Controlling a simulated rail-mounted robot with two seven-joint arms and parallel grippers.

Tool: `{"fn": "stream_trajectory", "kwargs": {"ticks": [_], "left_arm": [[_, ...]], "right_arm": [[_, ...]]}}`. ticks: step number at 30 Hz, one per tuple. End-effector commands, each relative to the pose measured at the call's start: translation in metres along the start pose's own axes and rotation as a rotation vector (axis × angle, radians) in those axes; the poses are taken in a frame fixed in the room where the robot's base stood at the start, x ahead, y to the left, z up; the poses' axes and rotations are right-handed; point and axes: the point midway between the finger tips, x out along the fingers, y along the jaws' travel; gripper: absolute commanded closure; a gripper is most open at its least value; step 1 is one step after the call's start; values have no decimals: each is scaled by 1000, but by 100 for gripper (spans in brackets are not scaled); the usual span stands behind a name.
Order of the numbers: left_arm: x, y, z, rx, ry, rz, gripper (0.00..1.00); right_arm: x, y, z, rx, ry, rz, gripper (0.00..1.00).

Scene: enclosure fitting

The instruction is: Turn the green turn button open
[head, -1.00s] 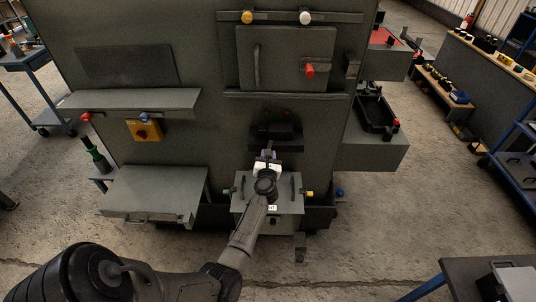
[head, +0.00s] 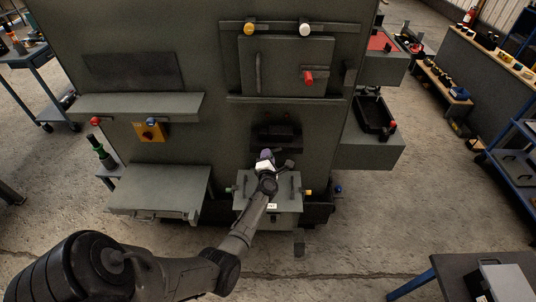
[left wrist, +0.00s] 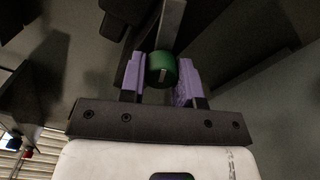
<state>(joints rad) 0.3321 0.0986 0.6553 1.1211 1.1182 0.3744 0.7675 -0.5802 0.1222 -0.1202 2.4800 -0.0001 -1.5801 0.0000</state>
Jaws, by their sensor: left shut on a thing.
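The green turn button (left wrist: 161,68) shows in the left wrist view as a short green cylinder with a pale bar across its face. My left gripper (left wrist: 160,82) has its purple fingers on either side of the button and is shut on it. In the head view my left gripper (head: 265,156) is at the front of the grey cabinet, below the dark recess, and the button between its fingers is hidden there. My right gripper is not in view.
The cabinet (head: 210,120) carries a door with a red handle (head: 308,77), a left shelf (head: 140,106) and a yellow switch box (head: 150,132). A small grey box (head: 285,205) with side knobs is below my gripper. Open floor lies in front.

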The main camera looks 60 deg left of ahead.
Motion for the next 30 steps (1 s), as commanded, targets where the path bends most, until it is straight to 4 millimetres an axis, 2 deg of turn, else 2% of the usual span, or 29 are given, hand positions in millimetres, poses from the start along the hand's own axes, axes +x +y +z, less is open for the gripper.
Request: {"fn": "stream_trajectory", "kwargs": {"ticks": [3,15,30], "left_arm": [[0,3,1,101,1,-1,93],[0,3,1,349,1,0,93],[0,2,1,436,0,1,93]], "right_arm": [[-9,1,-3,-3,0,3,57],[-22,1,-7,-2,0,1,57],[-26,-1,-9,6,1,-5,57]]}}
